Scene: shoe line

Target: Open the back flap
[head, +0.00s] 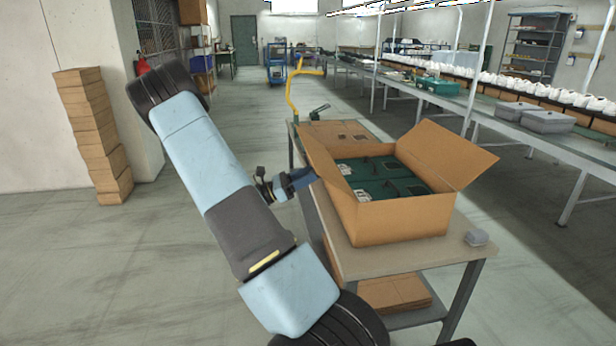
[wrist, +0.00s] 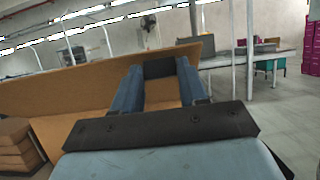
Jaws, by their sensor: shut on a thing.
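An open cardboard box (head: 400,222) stands on a small table. It holds several dark green shoe boxes (head: 385,180). One flap (head: 318,155) rises from the box's left side and leans outward. A larger flap (head: 450,150) stands up and out on the right. My gripper (head: 303,178) is at the left flap, outside the box. In the wrist view, its blue fingers (wrist: 160,80) are shut on this flap, whose brown panel (wrist: 75,90) runs across the picture. I cannot tell whether the brown cardboard (head: 335,133) lying behind the box is joined to it.
A yellow bent pole (head: 291,90) stands behind. A conveyor line (head: 480,118) runs along the right. Stacked cartons (head: 92,130) stand at left.

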